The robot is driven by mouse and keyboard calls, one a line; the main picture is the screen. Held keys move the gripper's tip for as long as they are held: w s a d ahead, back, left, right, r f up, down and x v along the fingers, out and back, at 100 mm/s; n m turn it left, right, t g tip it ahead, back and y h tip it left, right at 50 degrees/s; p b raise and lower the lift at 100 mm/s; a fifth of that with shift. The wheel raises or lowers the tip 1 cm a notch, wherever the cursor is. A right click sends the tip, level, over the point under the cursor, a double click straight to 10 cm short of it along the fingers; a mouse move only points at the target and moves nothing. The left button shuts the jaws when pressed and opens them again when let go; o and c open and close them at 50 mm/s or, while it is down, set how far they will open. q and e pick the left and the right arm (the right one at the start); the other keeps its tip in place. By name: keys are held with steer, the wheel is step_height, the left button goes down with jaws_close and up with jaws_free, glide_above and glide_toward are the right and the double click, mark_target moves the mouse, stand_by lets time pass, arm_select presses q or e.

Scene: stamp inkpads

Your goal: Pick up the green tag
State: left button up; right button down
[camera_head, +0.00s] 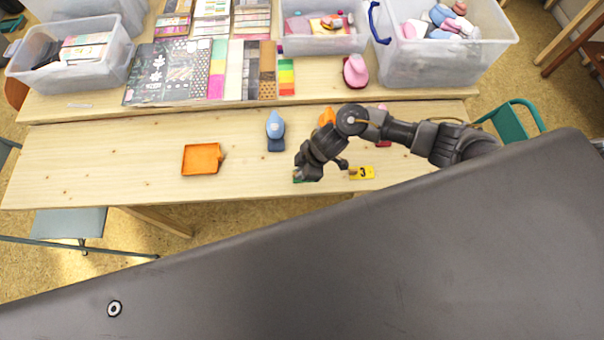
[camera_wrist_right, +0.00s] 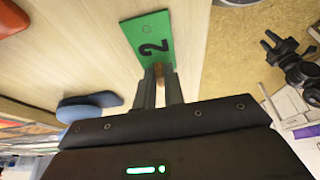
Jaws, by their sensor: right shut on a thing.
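The green tag (camera_wrist_right: 150,38) with a black number 2 shows clearly in the right wrist view, at the tips of my right gripper (camera_wrist_right: 160,72). The gripper's two fingers are shut on the tag's near end, where a small brown part shows between them. In the head view only a sliver of the green tag (camera_head: 297,180) shows, under my right gripper (camera_head: 300,176) near the table's front edge. I cannot tell whether the tag is touching the table or just above it.
A yellow tag (camera_head: 362,172) lies right of the gripper. A blue stamp (camera_head: 275,130) stands behind it, left of my arm. An orange tray (camera_head: 201,158) is farther left. Bins (camera_head: 440,55) and paper sheets (camera_head: 150,75) fill the back table. The front table's left end is clear.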

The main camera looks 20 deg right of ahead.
steer(key=shift+r, duration=0.15)
steer(key=shift+r, duration=0.25)
step_height(320, 180, up, 3)
steer(key=shift+w+f, duration=0.1)
steer(key=shift+f, duration=0.05)
steer(key=s+a+r+p, duration=0.5)
steer(key=s+a+r, duration=0.2)
steer(key=s+r, duration=0.4)
step_height(320, 180, up, 4)
steer(key=m+b, duration=0.1)
steer(key=b, duration=0.4)
glide_above(294, 173)
steer(key=s+d, duration=0.1)
steer(key=d, duration=0.3)
steer(key=w+d+r+m+t+b, duration=0.1)
steer(key=w+d+r+m+b, duration=0.2)
steer(key=d+r, duration=0.5)
step_height(294, 173, up, 3)
steer(key=shift+w+d+f+t, duration=0.1)
steer(key=shift+w+d+t, duration=0.2)
steer(key=shift+w, duration=0.2)
